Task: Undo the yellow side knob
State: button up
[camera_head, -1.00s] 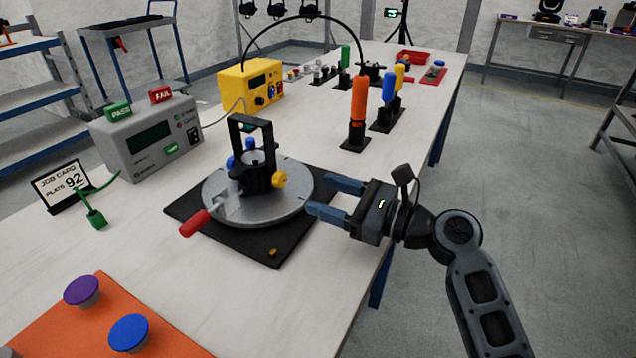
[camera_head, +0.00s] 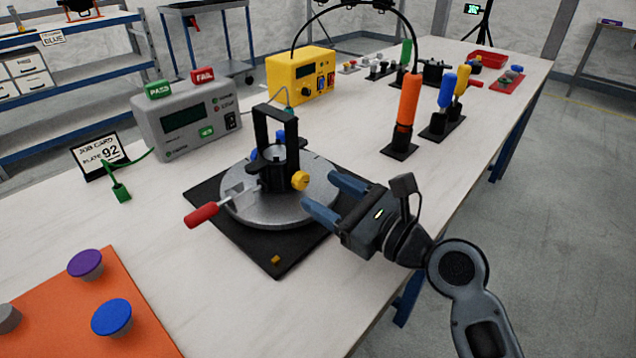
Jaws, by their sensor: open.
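The yellow side knob (camera_head: 300,181) sits on the right side of the black par can (camera_head: 274,168). The can's yoke (camera_head: 275,125) stands upright above it. The can is on a round grey turntable (camera_head: 318,203) with a red-handled clamp (camera_head: 202,215) at its left. A blue knob (camera_head: 254,154) shows partly behind the can. My gripper (camera_head: 326,193) is open and empty, just right of the yellow knob. Its two blue fingers point left toward the knob and appear apart from it. The near finger overlaps the turntable's right edge.
A black mat (camera_head: 276,244) lies under the turntable. A grey tester (camera_head: 187,127) and a yellow box (camera_head: 300,76) stand behind. Upright orange (camera_head: 409,101), blue and yellow handled tools stand at the back right. An orange panel (camera_head: 75,314) with knobs lies at front left.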

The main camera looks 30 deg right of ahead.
aim_at(304, 182)
jog(key=shift+x, duration=2.05)
jog(key=shift+c, duration=0.2)
jog(key=c, duration=1)
jog(key=shift+n, duration=0.9)
jog(key=o, duration=1)
jog(key=shift+o, duration=0.2)
jog(key=shift+s, duration=0.1)
